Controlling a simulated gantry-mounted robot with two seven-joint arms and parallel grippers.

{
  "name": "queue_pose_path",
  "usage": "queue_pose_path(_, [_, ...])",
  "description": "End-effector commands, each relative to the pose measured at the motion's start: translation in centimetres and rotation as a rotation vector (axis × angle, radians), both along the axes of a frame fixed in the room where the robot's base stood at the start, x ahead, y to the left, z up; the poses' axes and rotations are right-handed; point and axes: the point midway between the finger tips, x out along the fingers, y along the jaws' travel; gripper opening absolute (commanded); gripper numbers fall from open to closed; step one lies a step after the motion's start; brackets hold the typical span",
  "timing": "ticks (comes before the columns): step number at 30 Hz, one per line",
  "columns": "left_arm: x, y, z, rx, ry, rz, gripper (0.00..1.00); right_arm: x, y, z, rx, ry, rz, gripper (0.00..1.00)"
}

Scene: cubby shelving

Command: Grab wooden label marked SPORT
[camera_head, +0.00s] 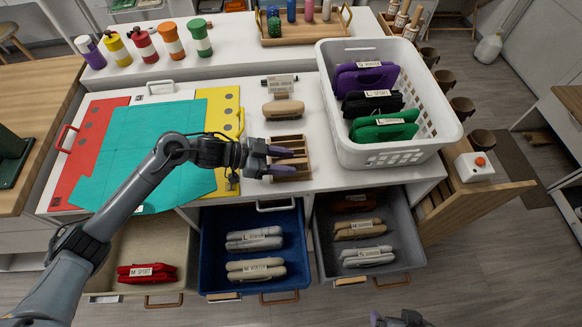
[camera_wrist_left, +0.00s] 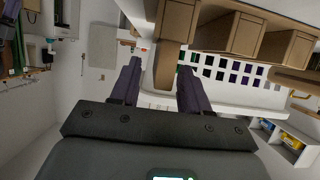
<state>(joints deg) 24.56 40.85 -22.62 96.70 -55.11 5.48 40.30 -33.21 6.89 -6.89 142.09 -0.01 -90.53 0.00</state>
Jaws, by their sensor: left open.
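My left gripper (camera_head: 280,160) is open, with its purple fingers at the left side of a small wooden slotted rack (camera_head: 291,142) on the white counter. In the left wrist view, the open fingers (camera_wrist_left: 158,85) stand apart with part of the wooden rack (camera_wrist_left: 235,32) ahead and above. A wooden end of it shows between the fingertips; I cannot tell whether they touch it. No separate wooden label marked SPORT can be read; any writing on the rack is too small or hidden. A small part of my right gripper (camera_head: 400,319) shows at the bottom edge.
A white basket (camera_head: 437,128) with labelled folded clothes stands right of the rack. A beige folded item (camera_head: 283,109) lies behind it. Open drawers below hold folded clothes, including a red bundle tagged SPORT (camera_head: 147,272). A teal cloth (camera_head: 150,150) lies left, under my left arm.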

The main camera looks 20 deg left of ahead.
Motion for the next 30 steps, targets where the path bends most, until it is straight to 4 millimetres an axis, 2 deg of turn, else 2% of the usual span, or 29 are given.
queue_pose_path(3, [0.36,-0.68,-0.32,0.000,0.000,0.001,0.46,0.00,-0.04,-0.21,-0.001,0.000,0.001,1.00])
queue_pose_path(11, [0.42,-0.82,-0.35,0.001,0.000,0.001,0.46,0.01,-0.05,-0.19,-0.002,0.000,0.001,1.00])
queue_pose_path(20, [0.38,-0.82,-0.36,0.001,0.000,0.000,0.01,0.01,-0.05,-0.19,-0.002,0.000,0.002,1.00])
queue_pose_path(30, [0.39,-0.82,-0.14,0.000,-0.001,0.000,0.00,0.00,-0.01,-0.10,0.000,0.000,0.000,1.00])
